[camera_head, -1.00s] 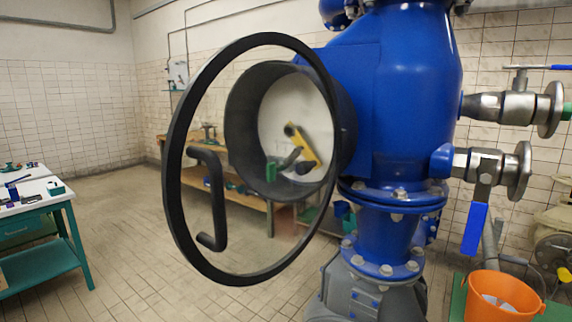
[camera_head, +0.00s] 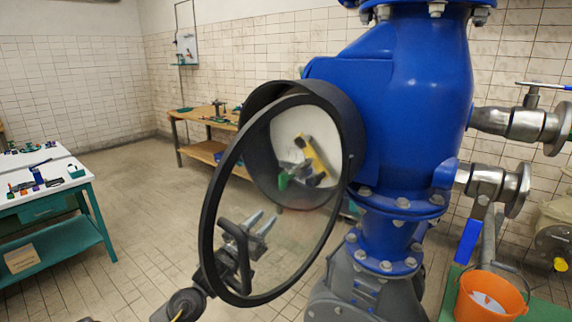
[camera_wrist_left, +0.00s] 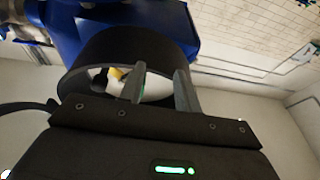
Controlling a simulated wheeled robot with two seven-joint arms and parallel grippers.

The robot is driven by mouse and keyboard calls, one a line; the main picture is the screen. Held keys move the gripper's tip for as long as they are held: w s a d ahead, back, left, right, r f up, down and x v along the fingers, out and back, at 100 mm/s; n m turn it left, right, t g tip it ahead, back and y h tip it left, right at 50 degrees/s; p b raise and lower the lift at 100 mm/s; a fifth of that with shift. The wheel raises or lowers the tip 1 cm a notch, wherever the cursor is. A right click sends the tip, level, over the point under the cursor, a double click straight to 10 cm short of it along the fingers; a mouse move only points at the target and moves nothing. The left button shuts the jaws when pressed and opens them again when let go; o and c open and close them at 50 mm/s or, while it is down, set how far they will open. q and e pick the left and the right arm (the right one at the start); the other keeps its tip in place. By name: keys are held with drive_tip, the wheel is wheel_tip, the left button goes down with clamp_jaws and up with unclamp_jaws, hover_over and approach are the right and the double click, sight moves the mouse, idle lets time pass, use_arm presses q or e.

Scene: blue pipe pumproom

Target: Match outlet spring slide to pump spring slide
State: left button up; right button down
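A blue pump body (camera_head: 415,100) fills the middle right of the head view. A round black housing (camera_head: 350,125) on its left side has a pale face inside. A yellow bar with black ends (camera_head: 317,155) and a green piece (camera_head: 283,181) sit in it. I cannot tell which parts are the spring slides. A black-rimmed clear door (camera_head: 207,225) stands swung out in front of the housing. My left gripper (camera_head: 265,223) shows through its lower pane, near the dark handle. In the left wrist view its fingers (camera_wrist_left: 160,85) are apart and empty, pointing at the housing. My right gripper is out of view.
Steel valves (camera_head: 510,123) stick out at the pump's right. An orange bucket (camera_head: 490,295) stands below them. A teal table (camera_head: 60,205) is at the left and a wooden bench (camera_head: 195,118) at the back. The tiled floor between them is clear.

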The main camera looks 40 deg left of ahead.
use_arm(q)
wheel_tip(320, 180, up, 7)
drive_tip(key=s+d+t+h, duration=0.1)
drive_tip(key=s+d, duration=0.1)
drive_tip(key=shift+m, duration=0.4)
drive_tip(key=p+x, duration=0.4)
drive_tip(key=x, duration=0.6)
drive_tip(key=shift+a+r+p, duration=0.15)
drive_tip(key=shift+r+p, duration=0.05)
drive_tip(key=shift+p, duration=0.1)
drive_tip(key=shift+w+r, duration=0.1)
drive_tip(key=shift+w, duration=0.35)
clamp_jaws()
